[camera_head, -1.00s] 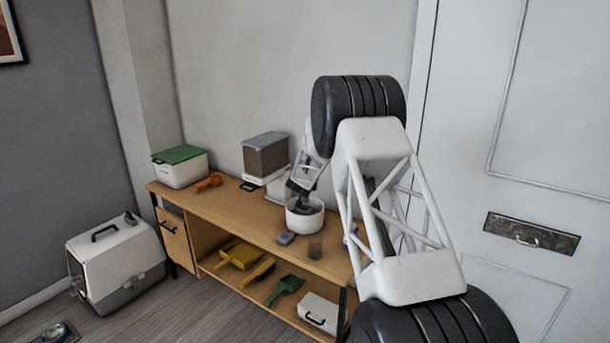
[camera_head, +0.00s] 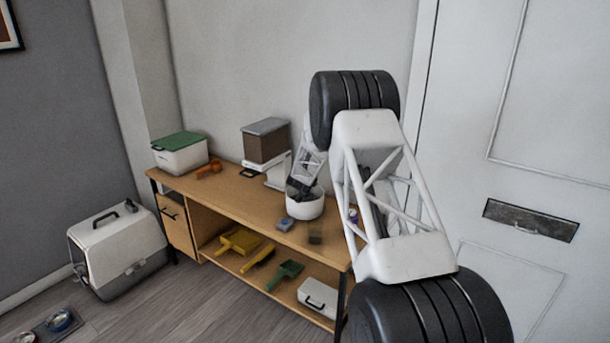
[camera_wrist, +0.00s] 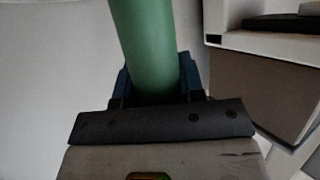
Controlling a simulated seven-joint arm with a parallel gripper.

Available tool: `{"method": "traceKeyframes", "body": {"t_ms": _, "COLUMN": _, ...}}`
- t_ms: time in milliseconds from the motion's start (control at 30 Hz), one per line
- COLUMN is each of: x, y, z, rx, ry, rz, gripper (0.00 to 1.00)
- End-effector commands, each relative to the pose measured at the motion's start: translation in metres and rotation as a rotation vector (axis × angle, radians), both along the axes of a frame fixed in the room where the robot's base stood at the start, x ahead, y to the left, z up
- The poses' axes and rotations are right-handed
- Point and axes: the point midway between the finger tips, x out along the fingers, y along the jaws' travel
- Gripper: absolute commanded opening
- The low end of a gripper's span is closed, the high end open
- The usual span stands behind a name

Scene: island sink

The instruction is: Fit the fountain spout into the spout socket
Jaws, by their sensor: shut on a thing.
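The green fountain spout, a smooth green tube, shows in the wrist view (camera_wrist: 152,40), held between the dark blue fingers of my gripper (camera_wrist: 158,84). In the head view my gripper (camera_head: 303,189) is small and dark, at the opening of the white round fountain bowl (camera_head: 305,210) on the bench. The spout's lower end and the spout socket are hidden in the head view by the bowl wall and the gripper. I cannot tell whether the spout touches the socket.
A pet carrier (camera_head: 118,250) stands on the floor at left.

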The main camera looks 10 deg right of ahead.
Motion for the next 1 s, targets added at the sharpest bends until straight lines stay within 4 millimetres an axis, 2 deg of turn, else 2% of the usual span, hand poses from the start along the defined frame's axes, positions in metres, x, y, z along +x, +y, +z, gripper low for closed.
{"method": "traceKeyframes", "body": {"t_ms": 33, "x": 0.0, "y": 0.0, "z": 0.0001, "rx": 0.0, "ry": 0.0, "rz": 0.0, "gripper": 0.39}}
{"method": "traceKeyframes", "body": {"t_ms": 200, "x": -0.0001, "y": 0.0, "z": 0.0001, "rx": 0.0, "ry": 0.0, "rz": 0.0, "gripper": 0.65}}
{"method": "traceKeyframes", "body": {"t_ms": 833, "x": 0.0, "y": 0.0, "z": 0.0006, "rx": 0.0, "ry": 0.0, "rz": 0.0, "gripper": 0.66}}
{"method": "traceKeyframes", "body": {"t_ms": 1000, "x": 0.0001, "y": 0.0, "z": 0.0082, "rx": 0.001, "ry": -0.001, "rz": 0.0, "gripper": 0.66}}
